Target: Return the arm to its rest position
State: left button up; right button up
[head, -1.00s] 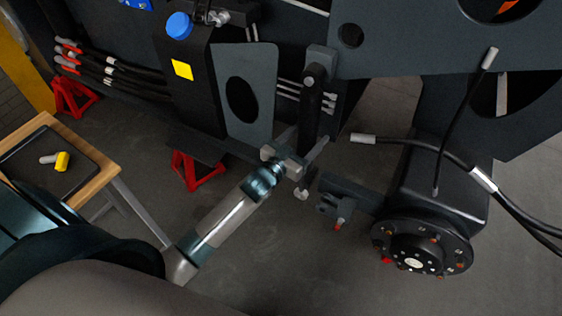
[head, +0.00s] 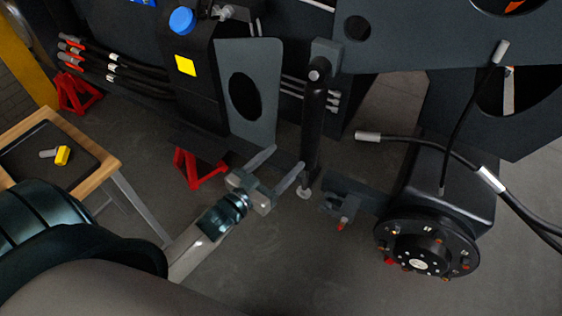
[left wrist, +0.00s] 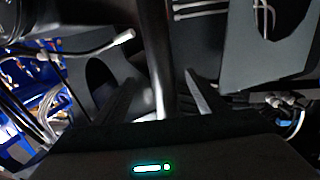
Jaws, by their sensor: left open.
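My left gripper (head: 275,170) is open and empty in the head view. Its two fingers point up and to the right, toward a black upright cylinder (head: 314,125) on the harvester chassis, with a small gap between. In the left wrist view the cylinder (left wrist: 160,60) stands beyond and between the open fingers (left wrist: 160,97). My left arm comes in from the lower left. My right gripper is not in view.
The dark chassis (head: 440,40) fills the top. A wheel hub (head: 420,250) and loose black hoses (head: 450,150) are at the right. Red stands (head: 200,168) are on the floor. A wooden table (head: 105,165) with a black tray (head: 30,165) and yellow-grey tool (head: 62,155) is at left. Floor below is clear.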

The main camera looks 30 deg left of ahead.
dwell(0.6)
pick_arm(q)
jog(key=s+d+f+g+y, duration=0.1)
jog(key=s+f+g, duration=0.2)
jog(key=f, duration=1.1)
jog(key=s+d+f+g, duration=0.15)
jog(key=s+f, duration=0.25)
jog(key=f, duration=1)
jog(key=s+d+f+g, duration=0.2)
jog(key=s+d+f, duration=0.1)
jog(key=s+f, duration=0.5)
jog(key=s+d+f+g, duration=0.3)
jog(key=s+f, duration=0.5)
jog(key=f, duration=0.3)
jog(key=shift+s+f, duration=0.2)
jog(key=shift+s, duration=0.15)
